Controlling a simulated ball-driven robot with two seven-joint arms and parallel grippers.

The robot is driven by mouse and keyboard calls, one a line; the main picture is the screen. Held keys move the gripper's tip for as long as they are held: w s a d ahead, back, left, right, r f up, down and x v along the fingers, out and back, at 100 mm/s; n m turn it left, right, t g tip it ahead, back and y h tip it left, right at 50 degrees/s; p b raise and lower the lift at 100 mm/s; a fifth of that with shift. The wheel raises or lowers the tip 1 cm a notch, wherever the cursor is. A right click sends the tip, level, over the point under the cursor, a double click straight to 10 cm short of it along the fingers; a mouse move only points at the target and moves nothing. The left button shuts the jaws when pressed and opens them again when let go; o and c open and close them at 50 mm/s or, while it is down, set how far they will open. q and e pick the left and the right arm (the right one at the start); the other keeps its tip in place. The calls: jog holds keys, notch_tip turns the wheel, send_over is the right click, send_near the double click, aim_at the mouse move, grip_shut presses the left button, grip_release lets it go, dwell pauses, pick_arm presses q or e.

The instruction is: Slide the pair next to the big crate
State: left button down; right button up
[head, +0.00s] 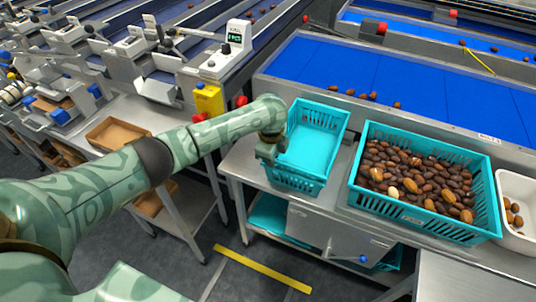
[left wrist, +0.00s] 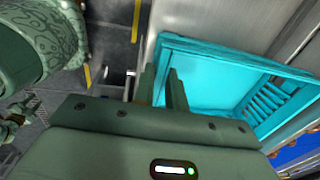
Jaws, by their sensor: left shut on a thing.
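A small teal crate (head: 300,183) stands on the steel bench left of the big crate, with a narrow strip of bench between them. It looks empty inside; I cannot tell for certain whether a second crate is nested under it. The big teal crate (head: 420,225) is full of brown dates, a few of them paler. My left gripper (head: 271,156) is at the small crate's left wall, shut on it; its fingers (left wrist: 165,82) show against the crate's near side in the left wrist view, where the crate (left wrist: 215,48) fills the upper right. My right gripper is not in view.
A white tub (head: 515,238) with a few dates stands right of the big crate. A blue belt (head: 400,75) with scattered dates runs behind. A yellow-based scale (head: 209,100) and a cardboard tray (head: 115,135) are at the left. Another teal crate (head: 268,215) sits under the bench.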

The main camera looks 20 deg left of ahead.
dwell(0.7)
pick_arm(q)
jog(key=shift+p, duration=0.35)
jog(key=c, duration=0.9)
grip_release()
jog(key=shift+c, duration=0.2)
notch_tip(320, 180, up, 8)
jog(key=p, duration=0.8)
jog(key=shift+r, duration=0.1)
